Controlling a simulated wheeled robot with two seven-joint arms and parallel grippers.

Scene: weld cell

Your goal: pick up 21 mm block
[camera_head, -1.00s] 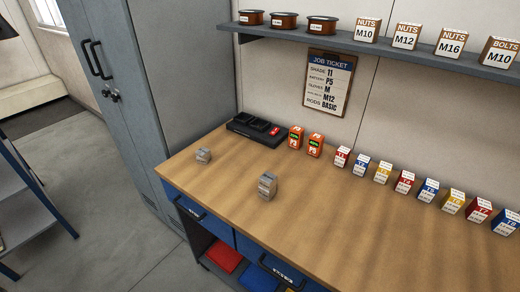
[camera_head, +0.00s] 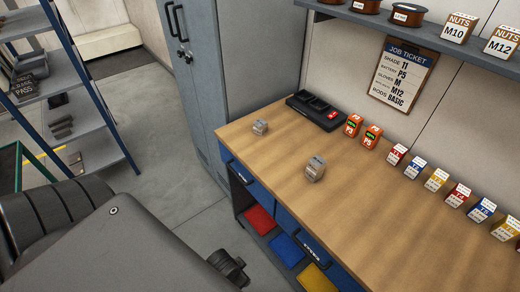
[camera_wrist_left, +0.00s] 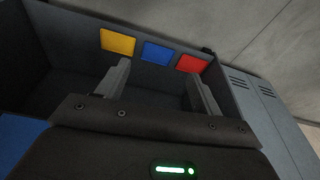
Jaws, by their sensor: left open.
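Two small grey blocks stand on the wooden workbench (camera_head: 400,225) in the head view. One block (camera_head: 260,127) is near the bench's left end. The other, taller-looking block (camera_head: 315,168) is nearer the front edge, to its right. Their markings are too small to read, so I cannot tell which is 21 mm. My left gripper (camera_wrist_left: 160,90) shows in the left wrist view, its two fingers apart with nothing between them. Neither block shows in that view. In the head view my left arm fills the lower left, its fingers not visible. My right gripper is not in view.
A black charger tray (camera_head: 318,112), orange batteries (camera_head: 362,130) and a row of labelled boxes (camera_head: 437,180) line the back of the bench. Red, blue and yellow panels (camera_head: 261,221) lie below the bench top. A grey locker (camera_head: 205,80) stands left, a shelf rack (camera_head: 75,95) further left.

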